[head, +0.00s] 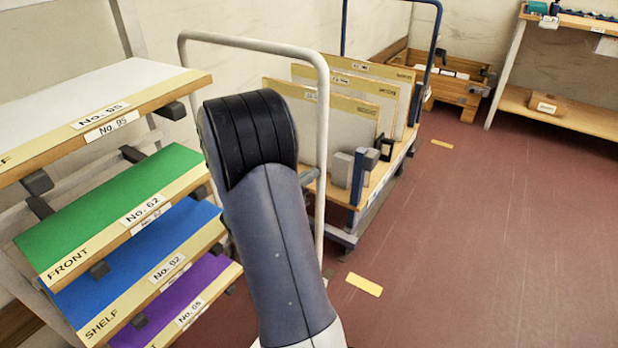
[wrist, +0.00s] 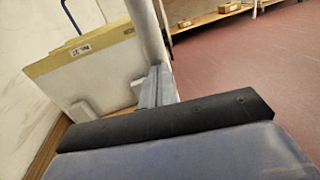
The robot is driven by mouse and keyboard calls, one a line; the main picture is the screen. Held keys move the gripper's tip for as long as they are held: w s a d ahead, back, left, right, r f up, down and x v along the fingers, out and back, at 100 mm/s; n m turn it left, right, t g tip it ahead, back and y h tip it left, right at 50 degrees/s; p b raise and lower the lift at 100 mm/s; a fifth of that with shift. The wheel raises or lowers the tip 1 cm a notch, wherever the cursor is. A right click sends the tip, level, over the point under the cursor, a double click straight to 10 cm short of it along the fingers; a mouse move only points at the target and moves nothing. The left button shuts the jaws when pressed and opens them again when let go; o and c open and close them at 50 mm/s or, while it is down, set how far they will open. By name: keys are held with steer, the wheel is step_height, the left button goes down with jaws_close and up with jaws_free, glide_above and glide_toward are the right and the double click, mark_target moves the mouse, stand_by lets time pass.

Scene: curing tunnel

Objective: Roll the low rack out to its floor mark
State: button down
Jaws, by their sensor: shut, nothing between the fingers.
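The low rack is a wooden deck (head: 379,178) with blue corner posts and a blue handle (head: 437,50) at its far end. Several pale panels (head: 335,118) with yellow top strips stand upright on it. A pale tubular hoop (head: 250,43) stands at its near end; I cannot tell which rack it belongs to. A yellow floor mark (head: 364,284) lies in front of the deck, to the right of my arm. My gripper (wrist: 158,86) is shut and empty, close to a pale post (wrist: 146,30) and a panel (wrist: 95,75).
A tall shelf rack (head: 150,97) with green, blue and purple shelves stands close on the left. Another yellow mark (head: 441,143) lies farther back. A wooden crate (head: 455,95) and a bench (head: 560,107) stand at the back. The red floor on the right is clear.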

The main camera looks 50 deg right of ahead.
stand_by(0.3)
steer(key=w+d, duration=0.3)
steer(key=d, duration=1.3)
steer(key=shift+w+r, duration=0.15)
steer(key=shift+r, duration=0.05)
steer(key=a+p, duration=0.2)
steer(key=a, duration=1.2)
steer(key=shift+a+f+p, duration=0.15)
steer(key=shift+f+p, duration=0.05)
steer(key=shift+p, duration=0.15)
